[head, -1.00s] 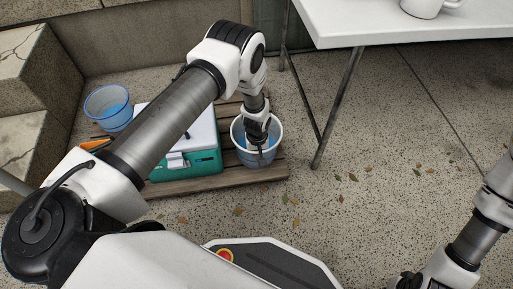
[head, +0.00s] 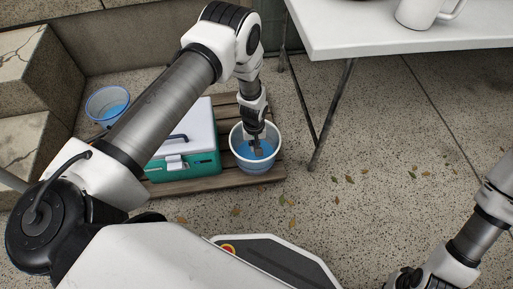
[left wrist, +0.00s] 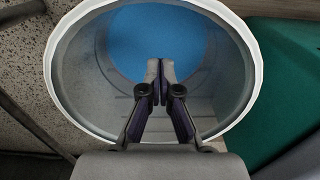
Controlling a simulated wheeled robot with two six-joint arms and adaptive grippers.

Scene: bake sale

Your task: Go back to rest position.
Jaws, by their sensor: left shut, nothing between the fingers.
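My left gripper (head: 258,152) reaches down at the mouth of a whitish bucket (head: 262,169) with a blue inside bottom. It is shut and empty. In the left wrist view its fingertips (left wrist: 160,70) are together in front of the bucket's open inside, whose pale rim (left wrist: 251,60) surrounds them. How deep the fingertips sit relative to the rim is hard to tell. My right arm enters at the lower right edge of the head view; its fingers are out of the picture.
The bucket stands on a wooden pallet (head: 222,181) beside a green and white cooler (head: 205,164). A second blue bucket (head: 106,103) is behind my left arm. A white table (head: 390,38) with a white mug (head: 417,13) is at the upper right. Stone steps are left.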

